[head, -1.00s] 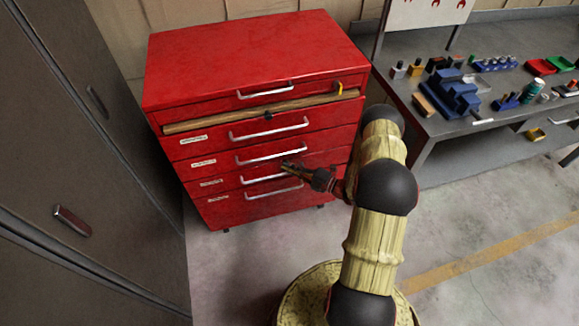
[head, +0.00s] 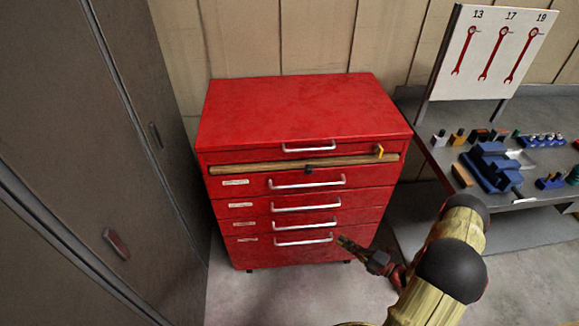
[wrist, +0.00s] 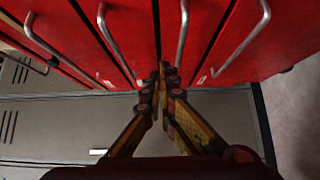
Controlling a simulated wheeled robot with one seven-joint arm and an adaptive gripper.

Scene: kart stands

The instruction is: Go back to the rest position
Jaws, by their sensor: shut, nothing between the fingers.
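My gripper (head: 343,241) is in front of the lower right part of the red tool cabinet (head: 300,108) in the head view. Its fingers are shut with nothing between them. In the wrist view the two fingers (wrist: 161,72) meet at their tips, with the red drawer fronts (wrist: 222,22) and silver handles beyond. I cannot tell how near the tips are to the drawer fronts. All the drawers look closed. My arm comes in from the lower right of the head view.
A grey locker (head: 75,170) stands at the left. A workbench (head: 450,168) with a blue vise (head: 492,167) and small tools is at the right, under a white wrench board (head: 493,50). Some concrete floor (head: 525,280) is clear at the lower right.

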